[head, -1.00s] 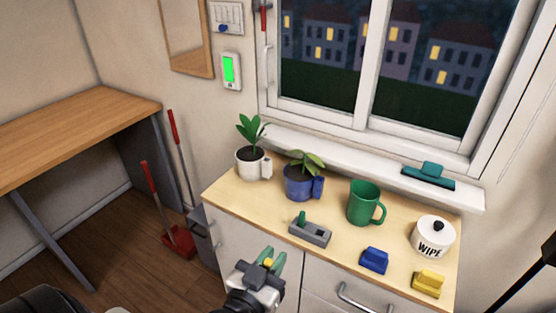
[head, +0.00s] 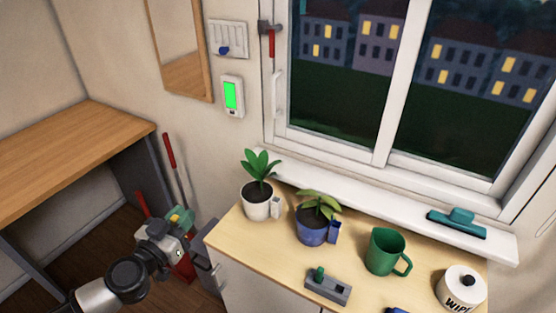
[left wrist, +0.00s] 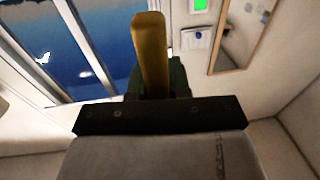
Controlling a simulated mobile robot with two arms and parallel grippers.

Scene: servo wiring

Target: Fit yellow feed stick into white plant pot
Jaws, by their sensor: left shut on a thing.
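The white plant pot (head: 255,208) holds a leafy plant at the back left of the cabinet top, with a small white holder (head: 276,208) on its right side. My left gripper (head: 181,218), with green fingers, is left of the cabinet and apart from the pot. It is shut on the yellow feed stick (left wrist: 150,55), which stands out from the fingers in the left wrist view. In the head view the stick is mostly hidden by the gripper. My right gripper is not in view.
A blue pot (head: 310,234) with a blue side holder stands right of the white pot. A grey block (head: 332,290) with a green piece, a green mug (head: 380,252) and a WIPE jar (head: 462,290) share the cabinet top. The window sill (head: 400,205) runs behind.

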